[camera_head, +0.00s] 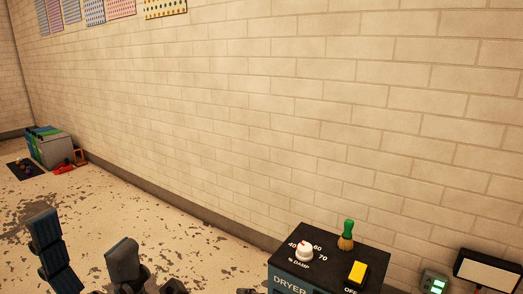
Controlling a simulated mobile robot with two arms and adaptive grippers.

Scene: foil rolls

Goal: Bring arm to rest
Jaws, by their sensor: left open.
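My left gripper (82,232) shows at the lower left, with its two dark blue-grey fingers pointing up. The fingers stand apart and nothing shows between them. The gripper appears over the worn floor, to the left of the dryer box and apart from it. The rest of my left arm is cut off by the bottom edge. My right gripper is not in view.
A black-topped dryer box (326,262) carries a white dial (304,251), a yellow switch (357,272) and a green-handled brush (347,236). A small device (433,282) stands right of it. A grey bin (52,148) is far left. A brick wall (280,110) stands behind.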

